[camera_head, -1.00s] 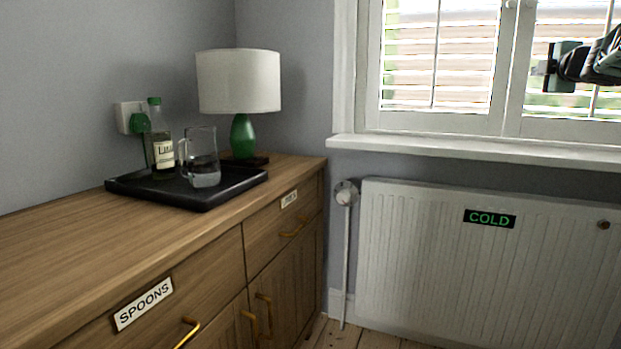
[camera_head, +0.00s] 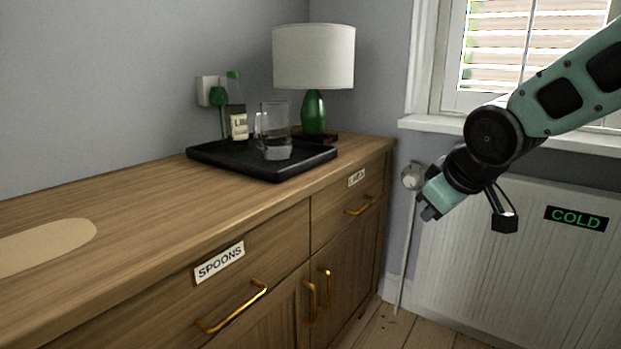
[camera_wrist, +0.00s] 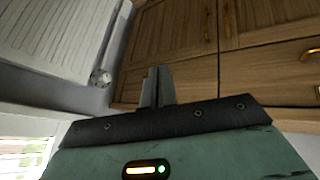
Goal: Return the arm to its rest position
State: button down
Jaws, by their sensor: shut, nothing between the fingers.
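My gripper (camera_head: 428,214) hangs at the end of my green and black arm, right of the wooden sideboard (camera_head: 130,235) and in front of the radiator (camera_head: 500,255). It points down and to the left. In the wrist view, the fingers of my gripper (camera_wrist: 157,88) are together with nothing between them. The sideboard's doors (camera_wrist: 170,40) and the white radiator (camera_wrist: 65,35) show beyond them.
A black tray (camera_head: 212,155) on the sideboard holds a bottle (camera_head: 238,122) and a glass jug (camera_head: 274,135). A lamp (camera_head: 314,60) stands behind. A pale oval mat (camera_head: 45,245) lies at left. Drawer handles (camera_head: 232,308) stick out. A windowsill (camera_head: 425,124) juts above the radiator.

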jog(key=s+a+f+g, duration=0.2)
jog(key=s+f, duration=0.1)
jog(key=s, duration=0.6)
jog(key=s+a+f+g, duration=0.3)
jog(key=s, duration=0.7)
jog(key=s+a+f+g, duration=0.2)
jog(key=s+f, duration=0.1)
jog(key=s, duration=0.6)
notch_tip(320, 180, up, 32)
jog(key=p, duration=3.2)
jog(key=shift+a+f+n, duration=0.15)
jog(key=shift+f+n, duration=0.1)
jog(key=shift+n, duration=0.05)
jog(key=shift+w, duration=0.1)
